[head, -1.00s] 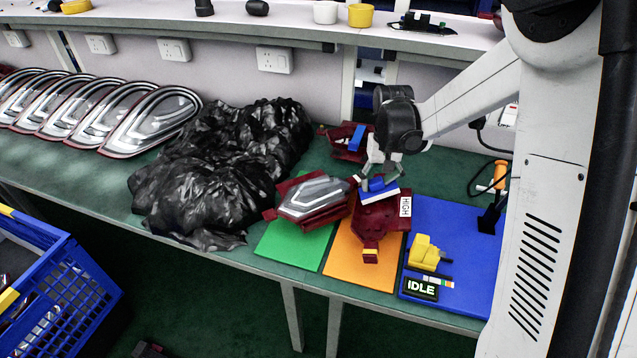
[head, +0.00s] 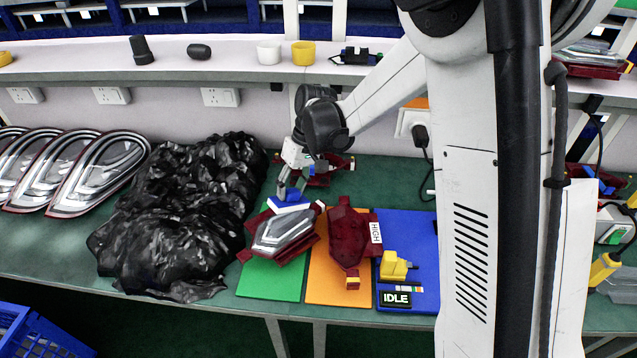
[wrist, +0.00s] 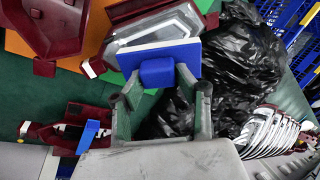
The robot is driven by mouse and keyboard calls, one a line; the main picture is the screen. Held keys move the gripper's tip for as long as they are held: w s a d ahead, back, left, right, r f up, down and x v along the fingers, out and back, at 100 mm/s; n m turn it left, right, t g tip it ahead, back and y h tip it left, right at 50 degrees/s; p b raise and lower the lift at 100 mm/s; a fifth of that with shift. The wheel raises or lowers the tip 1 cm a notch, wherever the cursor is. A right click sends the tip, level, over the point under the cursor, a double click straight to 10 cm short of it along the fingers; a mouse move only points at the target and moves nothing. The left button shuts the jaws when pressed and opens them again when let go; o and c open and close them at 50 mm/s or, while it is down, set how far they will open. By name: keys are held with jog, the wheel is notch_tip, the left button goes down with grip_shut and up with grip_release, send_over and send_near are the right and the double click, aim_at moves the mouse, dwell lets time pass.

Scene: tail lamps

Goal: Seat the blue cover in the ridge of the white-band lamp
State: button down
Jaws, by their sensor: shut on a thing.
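My gripper (head: 291,190) is shut on the blue cover (head: 290,198) by its raised block. The wrist view shows the cover (wrist: 160,58) as a flat blue plate with a white edge, in front of my gripper (wrist: 157,82). The cover hangs at the back edge of the white-band lamp (head: 283,234); I cannot tell whether they touch. This lamp has a clear grey lens and dark red arms, and lies on the green mat. Its white band (head: 320,205) is on the right arm and also shows in the wrist view (wrist: 89,68). The cover hides part of the lamp.
A dark red lamp (head: 345,240) labelled HIGH, with a yellow band, lies on the orange mat (head: 325,290). Another red lamp (wrist: 60,134) with a blue piece lies behind. A black bag heap (head: 180,220) stands close on the left. A yellow tool (head: 396,265) lies on the blue mat.

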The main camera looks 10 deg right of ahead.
aim_at(278, 199)
jog(key=shift+s+a+r+n+y+p, duration=0.1)
jog(key=shift+a+r+n+y+p, duration=0.25)
jog(key=shift+a, duration=0.35)
jog(key=shift+s+a+r+n+y, duration=0.1)
jog(key=shift+a+r+n, duration=0.05)
jog(key=shift+a+r, duration=0.4)
jog(key=shift+f, duration=0.1)
jog(key=shift+a, duration=0.1)
jog(key=shift+s+a+r+t+h+p, duration=0.15)
jog(key=shift+r+t+h, duration=0.1)
jog(key=shift+h, duration=0.35)
jog(key=shift+a+r+t+h+p, duration=0.15)
jog(key=shift+r+t+h, duration=0.1)
jog(key=shift+h, duration=0.3)
jog(key=shift+s+a+r+t+h, duration=0.1)
jog(key=shift+r+t+h, duration=0.15)
jog(key=shift+t+h, duration=0.65)
jog(key=shift+f+h+b, duration=0.3)
jog(key=shift+h+b, duration=0.1)
jog(key=shift+b, duration=0.1)
jog(key=shift+f+b, duration=1.9)
jog(key=shift+f, duration=0.55)
jog(key=shift+f+b, duration=0.15)
jog(key=shift+b, duration=0.35)
jog(key=shift+f+b, duration=1.05)
jog(key=shift+f, duration=0.1)
